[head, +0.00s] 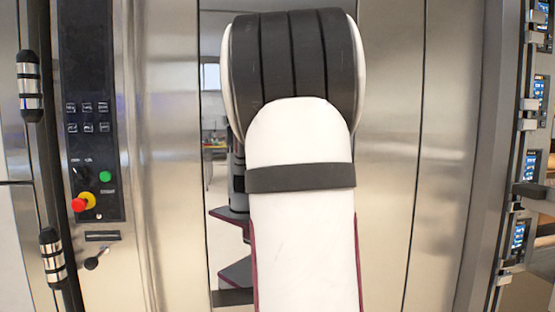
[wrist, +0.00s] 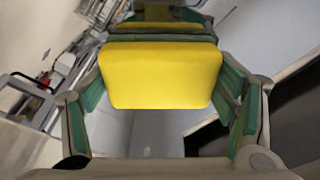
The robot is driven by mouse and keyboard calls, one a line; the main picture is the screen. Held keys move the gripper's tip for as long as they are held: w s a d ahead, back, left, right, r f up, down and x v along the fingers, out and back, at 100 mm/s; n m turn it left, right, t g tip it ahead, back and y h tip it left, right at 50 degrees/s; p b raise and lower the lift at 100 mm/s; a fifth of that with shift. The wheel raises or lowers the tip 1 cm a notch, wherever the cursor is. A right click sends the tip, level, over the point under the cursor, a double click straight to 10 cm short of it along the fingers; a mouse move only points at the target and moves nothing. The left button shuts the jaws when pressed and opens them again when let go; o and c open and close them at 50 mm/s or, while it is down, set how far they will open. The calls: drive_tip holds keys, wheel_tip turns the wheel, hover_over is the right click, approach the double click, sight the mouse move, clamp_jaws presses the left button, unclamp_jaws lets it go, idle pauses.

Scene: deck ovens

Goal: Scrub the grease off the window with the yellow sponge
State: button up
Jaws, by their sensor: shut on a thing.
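The yellow sponge (wrist: 160,76) sits between the green-padded fingers of my gripper (wrist: 160,92) in the wrist view. The gripper is shut on it. In the head view my arm stands in front of a tall window (head: 213,105) in the steel oven front and hides most of it. Only a strip at its left shows clearly, with a bright room seen in it. The sponge is hidden behind my arm in the head view. I cannot make out any grease, or whether the sponge touches the glass.
Left of the window is a black control panel (head: 90,130) with a red knob (head: 79,204) and a green button (head: 105,176). A dark vertical bar handle (head: 45,150) stands at the far left. Several small lit screens (head: 530,165) line the right edge. Bare steel lies between.

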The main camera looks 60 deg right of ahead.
drive_tip(key=shift+s+d, duration=1.3)
drive_tip(key=shift+s, duration=0.25)
drive_tip(key=shift+w, duration=0.15)
drive_tip(key=shift+w, duration=0.1)
drive_tip(key=shift+c, duration=0.3)
drive_tip(key=shift+w+a+b, duration=2.35)
drive_tip(key=shift+w+b, duration=0.1)
drive_tip(key=shift+c, duration=0.2)
drive_tip(key=w+a+b, duration=0.1)
drive_tip(key=w+a, duration=0.3)
drive_tip(key=w, duration=0.1)
drive_tip(key=shift+a, duration=0.2)
drive_tip(key=shift+w, duration=0.1)
